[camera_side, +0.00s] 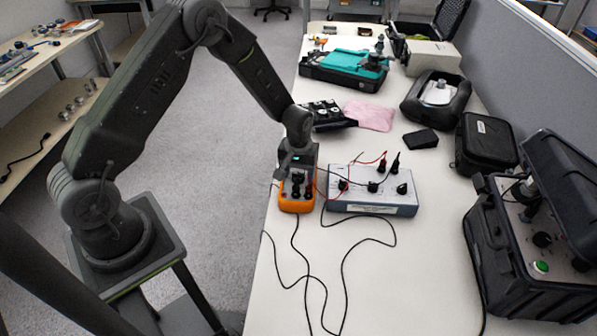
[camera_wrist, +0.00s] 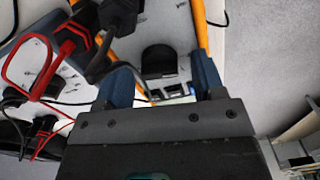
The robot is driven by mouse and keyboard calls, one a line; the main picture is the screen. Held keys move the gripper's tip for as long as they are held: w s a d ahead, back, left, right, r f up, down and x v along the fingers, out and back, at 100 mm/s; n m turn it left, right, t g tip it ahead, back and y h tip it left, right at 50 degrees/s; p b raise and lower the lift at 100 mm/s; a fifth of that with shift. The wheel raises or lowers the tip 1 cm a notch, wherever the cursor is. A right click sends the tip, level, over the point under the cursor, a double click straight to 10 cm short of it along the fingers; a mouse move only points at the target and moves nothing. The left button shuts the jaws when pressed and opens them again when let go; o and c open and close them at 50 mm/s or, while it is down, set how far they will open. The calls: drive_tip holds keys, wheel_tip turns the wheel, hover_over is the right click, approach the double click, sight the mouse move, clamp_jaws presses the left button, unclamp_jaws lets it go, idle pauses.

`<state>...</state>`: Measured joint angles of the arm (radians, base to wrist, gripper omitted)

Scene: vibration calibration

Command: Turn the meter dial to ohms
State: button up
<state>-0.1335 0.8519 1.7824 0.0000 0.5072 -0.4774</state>
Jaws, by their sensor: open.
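The orange meter (camera_side: 297,206) stands near the left edge of the table, beside a grey-blue box. In the wrist view its grey face (camera_wrist: 168,18) shows between orange edges, with a black round dial (camera_wrist: 158,60) on it. My gripper (camera_wrist: 160,80) is open, with one blue finger on each side of the dial. The dial sits between and slightly beyond the fingers; I cannot tell if either touches it. In the side view my gripper (camera_side: 298,172) is over the upper part of the meter and hides the dial. The dial's setting cannot be read.
Black plugs (camera_wrist: 118,14) and a red plug (camera_wrist: 74,38) with leads crowd the left of the wrist view. The grey-blue box (camera_side: 372,208) stands right of the meter. Loose black cables (camera_side: 345,262) lie on the front table. A pink cloth (camera_side: 370,115) lies behind.

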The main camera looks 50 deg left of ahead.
drive_tip(key=shift+c, duration=0.3)
drive_tip(key=c, duration=0.9)
drive_tip(key=shift+o, duration=0.2)
drive_tip(key=shift+m, duration=0.4)
drive_tip(key=m, duration=0.3)
drive_tip(key=shift+m, duration=2)
drive_tip(key=o, duration=0.9)
